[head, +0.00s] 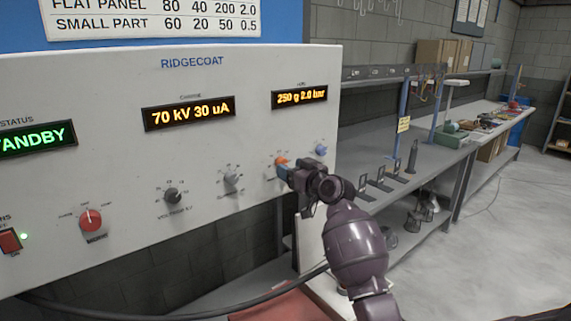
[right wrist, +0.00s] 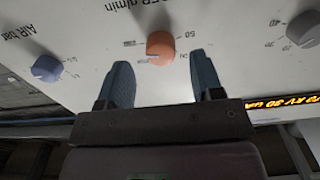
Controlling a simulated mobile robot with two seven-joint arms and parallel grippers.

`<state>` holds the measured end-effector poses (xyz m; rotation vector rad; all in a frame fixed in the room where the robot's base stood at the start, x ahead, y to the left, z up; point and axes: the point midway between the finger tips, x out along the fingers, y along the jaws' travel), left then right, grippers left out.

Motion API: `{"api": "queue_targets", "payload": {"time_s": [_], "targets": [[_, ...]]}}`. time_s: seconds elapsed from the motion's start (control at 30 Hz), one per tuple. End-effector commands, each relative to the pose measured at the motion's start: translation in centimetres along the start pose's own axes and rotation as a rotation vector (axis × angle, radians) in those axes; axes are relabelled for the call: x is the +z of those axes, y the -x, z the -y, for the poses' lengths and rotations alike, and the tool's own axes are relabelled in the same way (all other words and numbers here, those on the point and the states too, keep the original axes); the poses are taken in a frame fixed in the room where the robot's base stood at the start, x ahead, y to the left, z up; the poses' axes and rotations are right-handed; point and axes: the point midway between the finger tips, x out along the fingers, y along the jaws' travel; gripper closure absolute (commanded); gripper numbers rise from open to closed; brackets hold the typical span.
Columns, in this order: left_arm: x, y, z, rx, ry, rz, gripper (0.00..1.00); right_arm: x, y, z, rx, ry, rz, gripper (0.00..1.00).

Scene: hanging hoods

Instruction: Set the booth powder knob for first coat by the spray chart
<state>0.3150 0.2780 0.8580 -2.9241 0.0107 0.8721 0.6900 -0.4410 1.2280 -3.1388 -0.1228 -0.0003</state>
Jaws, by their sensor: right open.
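The orange powder knob (head: 281,161) is on the right part of the white RIDGECOAT panel (head: 110,90). In the right wrist view the orange knob (right wrist: 160,48) sits beyond and between my fingertips, beside "g/min" lettering. My right gripper (head: 287,173) is open at the knob; its fingers (right wrist: 162,76) show a gap on both sides, and contact is not visible. The right display (head: 299,96) reads 250 g 2.0 bar. The spray chart (head: 150,18) shows only its flat panel and small part rows; its upper part is cut off. My left gripper is not in view.
A blue air knob (head: 321,150) is close right of the orange one. Grey (head: 231,179), black (head: 172,195) and red (head: 90,220) knobs are to the left. The charge display (head: 188,113) reads 70 kV 30 uA; the status display (head: 37,139) reads STANDBY. A bench (head: 370,145) stands right.

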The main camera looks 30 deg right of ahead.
Motion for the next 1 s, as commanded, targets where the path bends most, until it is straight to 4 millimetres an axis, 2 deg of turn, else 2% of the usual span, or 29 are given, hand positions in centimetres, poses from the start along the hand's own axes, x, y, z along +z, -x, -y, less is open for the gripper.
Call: {"api": "queue_targets", "payload": {"time_s": [0.1,0.23,0.67,0.9,1.0], "targets": [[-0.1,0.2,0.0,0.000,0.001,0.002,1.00,0.0,-1.5,0.0,-0.001,-0.003,0.001,0.40],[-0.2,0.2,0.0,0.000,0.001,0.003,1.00,0.0,-2.5,0.0,0.000,-0.002,0.000,0.40],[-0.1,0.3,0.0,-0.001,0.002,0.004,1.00,0.0,-3.0,0.0,0.000,0.000,0.000,0.41],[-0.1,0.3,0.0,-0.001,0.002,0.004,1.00,0.0,-3.0,0.0,0.000,0.000,0.000,0.78],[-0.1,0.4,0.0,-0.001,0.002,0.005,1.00,0.0,-3.0,0.0,0.000,0.000,0.000,0.89]]}}
